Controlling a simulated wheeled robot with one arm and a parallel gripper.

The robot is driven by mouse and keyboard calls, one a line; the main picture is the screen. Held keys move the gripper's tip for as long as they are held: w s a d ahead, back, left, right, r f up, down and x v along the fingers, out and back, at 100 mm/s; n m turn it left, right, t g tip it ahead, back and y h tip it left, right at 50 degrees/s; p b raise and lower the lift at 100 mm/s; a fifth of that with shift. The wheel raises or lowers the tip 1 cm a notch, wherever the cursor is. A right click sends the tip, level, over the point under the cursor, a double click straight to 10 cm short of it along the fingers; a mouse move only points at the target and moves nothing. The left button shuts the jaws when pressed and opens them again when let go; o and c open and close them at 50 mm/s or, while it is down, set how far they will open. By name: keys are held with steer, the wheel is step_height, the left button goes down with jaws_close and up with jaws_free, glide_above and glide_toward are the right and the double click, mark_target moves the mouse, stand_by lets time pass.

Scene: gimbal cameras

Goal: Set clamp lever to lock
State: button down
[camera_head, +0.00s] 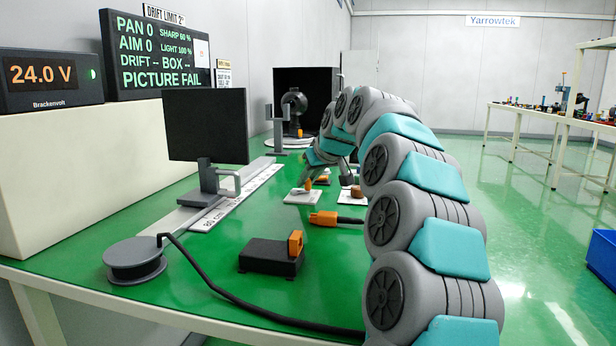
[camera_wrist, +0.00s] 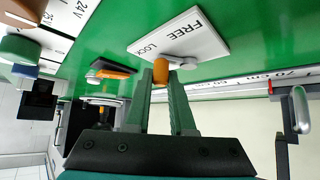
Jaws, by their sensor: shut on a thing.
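The clamp lever has a grey arm (camera_wrist: 180,62) and an orange grip (camera_wrist: 161,72). It sits at the edge of a white plate (camera_wrist: 205,38) marked FREE and LOCK in the wrist view. My gripper (camera_wrist: 169,90) is shut on the orange grip, which stands between its two fingers. I cannot tell for sure which word the arm points to. In the head view the white plate (camera_head: 299,197) lies on the green bench, and my gripper (camera_head: 312,176) is small and partly hidden by my arm there.
An orange-ended cable plug (camera_head: 325,219) and a black block with an orange tab (camera_head: 268,257) lie nearer on the bench. A dark screen (camera_head: 206,125) stands on the rail at left. A brown-topped white block (camera_head: 350,194) is close to the right of the plate.

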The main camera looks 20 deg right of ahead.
steer(key=c, duration=1)
jaws_free()
steer(key=shift+c, duration=0.2)
steer(key=shift+r, duration=0.1)
steer(key=shift+v, duration=3.85)
